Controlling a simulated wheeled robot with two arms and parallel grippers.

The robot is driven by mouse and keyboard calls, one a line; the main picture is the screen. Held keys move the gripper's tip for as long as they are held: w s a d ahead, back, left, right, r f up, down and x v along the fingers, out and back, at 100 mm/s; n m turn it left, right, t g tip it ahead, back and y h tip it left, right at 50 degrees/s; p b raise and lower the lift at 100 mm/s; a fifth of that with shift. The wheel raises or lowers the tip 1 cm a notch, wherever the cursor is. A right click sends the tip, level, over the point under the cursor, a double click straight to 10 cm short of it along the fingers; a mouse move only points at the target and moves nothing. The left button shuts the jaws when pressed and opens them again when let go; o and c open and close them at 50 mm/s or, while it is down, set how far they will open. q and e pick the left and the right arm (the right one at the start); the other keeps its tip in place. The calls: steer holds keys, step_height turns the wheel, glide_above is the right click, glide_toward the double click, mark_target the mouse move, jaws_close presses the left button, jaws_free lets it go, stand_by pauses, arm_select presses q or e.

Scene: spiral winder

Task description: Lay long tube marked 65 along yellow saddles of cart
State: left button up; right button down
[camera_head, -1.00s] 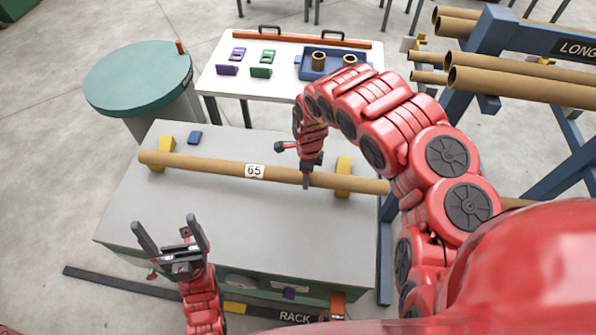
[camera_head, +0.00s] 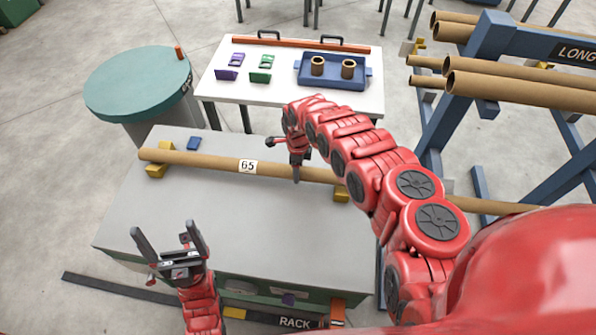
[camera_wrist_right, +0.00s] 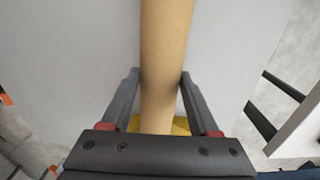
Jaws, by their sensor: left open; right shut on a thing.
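The long tube marked 65 (camera_head: 215,163) lies crosswise over the grey cart top (camera_head: 235,215). It crosses the left yellow saddle (camera_head: 156,172) and the right yellow saddle (camera_head: 341,194). Whether it touches them is unclear. My right gripper (camera_head: 296,178) is shut on the tube, between the 65 label and the right saddle. In the right wrist view the tube (camera_wrist_right: 165,60) runs between the fingers (camera_wrist_right: 160,88), with some yellow below it. My arm hides part of the tube's right side. My left gripper (camera_head: 170,240) is open and empty above the cart's near left part.
A blue block (camera_head: 194,143) lies on the cart's far left. Behind stands a white table (camera_head: 215,88) with purple and green parts and a blue tray (camera_head: 333,83). A teal-topped drum (camera_head: 135,75) is at left, a blue rack of tubes (camera_head: 500,50) at right.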

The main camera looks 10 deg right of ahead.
steer(key=shift+f, duration=0.9)
steer(key=shift+s+d, duration=0.15)
steer(key=shift+d, duration=0.05)
steer(key=shift+c, duration=1.9)
jaws_free()
steer(key=shift+f, duration=0.1)
steer(key=shift+o, duration=1.2)
steer(key=shift+a, duration=0.1)
